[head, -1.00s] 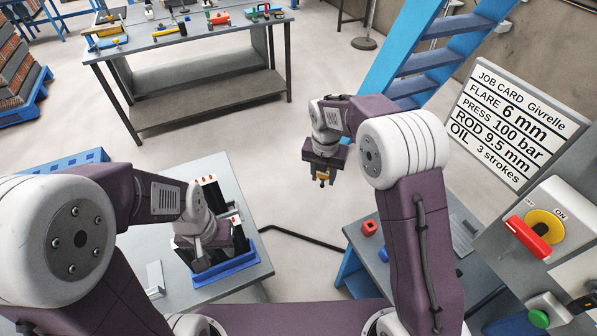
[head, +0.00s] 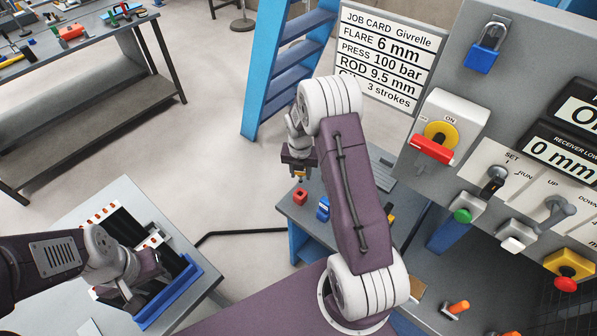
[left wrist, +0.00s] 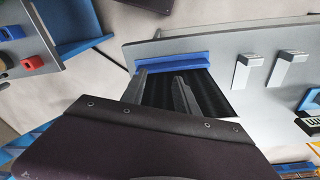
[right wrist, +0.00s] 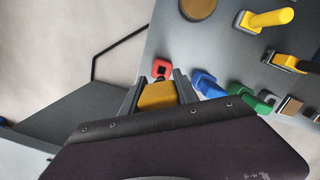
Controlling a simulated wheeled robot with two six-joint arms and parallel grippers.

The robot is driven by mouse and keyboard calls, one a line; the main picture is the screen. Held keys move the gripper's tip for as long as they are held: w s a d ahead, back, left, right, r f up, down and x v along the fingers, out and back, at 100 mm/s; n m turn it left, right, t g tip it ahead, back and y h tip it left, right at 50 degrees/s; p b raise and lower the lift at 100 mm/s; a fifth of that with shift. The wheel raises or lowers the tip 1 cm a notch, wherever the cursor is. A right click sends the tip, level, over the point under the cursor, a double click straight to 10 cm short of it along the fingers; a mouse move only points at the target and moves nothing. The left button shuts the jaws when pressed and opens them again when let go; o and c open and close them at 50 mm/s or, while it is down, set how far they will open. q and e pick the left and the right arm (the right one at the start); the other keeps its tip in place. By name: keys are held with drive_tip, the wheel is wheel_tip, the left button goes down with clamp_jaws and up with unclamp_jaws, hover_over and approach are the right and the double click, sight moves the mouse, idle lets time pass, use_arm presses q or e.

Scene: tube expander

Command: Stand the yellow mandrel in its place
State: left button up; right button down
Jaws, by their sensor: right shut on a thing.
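My right gripper (head: 298,163) is shut on the yellow mandrel and holds it above the far left edge of the small grey bench. The yellow mandrel (right wrist: 158,96) shows as a yellow block between the two fingers in the right wrist view, and only a small bit of it (head: 300,176) shows in the head view. A red mandrel (head: 299,196) and a blue mandrel (head: 323,208) stand on the bench just below it. A green one (right wrist: 265,103) shows in the right wrist view. My left gripper (left wrist: 162,90) is open and empty over the black-lined tray.
The blue-edged tray (head: 172,296) lies on the left grey table (head: 80,215). A control panel with a red-handled switch (head: 432,149) rises at the right. A blue ladder (head: 285,75) stands behind the bench.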

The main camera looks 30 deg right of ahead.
sight(301, 182)
drive_tip(key=shift+r, duration=0.1)
wheel_tip(301, 182, down, 6)
drive_tip(key=b, duration=0.3)
drive_tip(key=shift+r, duration=0.15)
drive_tip(key=shift+f, duration=0.55)
drive_tip(key=shift+f, duration=0.25)
idle(0.5)
drive_tip(key=shift+f, duration=0.15)
drive_tip(key=shift+f, duration=0.6)
idle(0.5)
drive_tip(key=shift+c, duration=0.2)
unclamp_jaws()
idle(0.3)
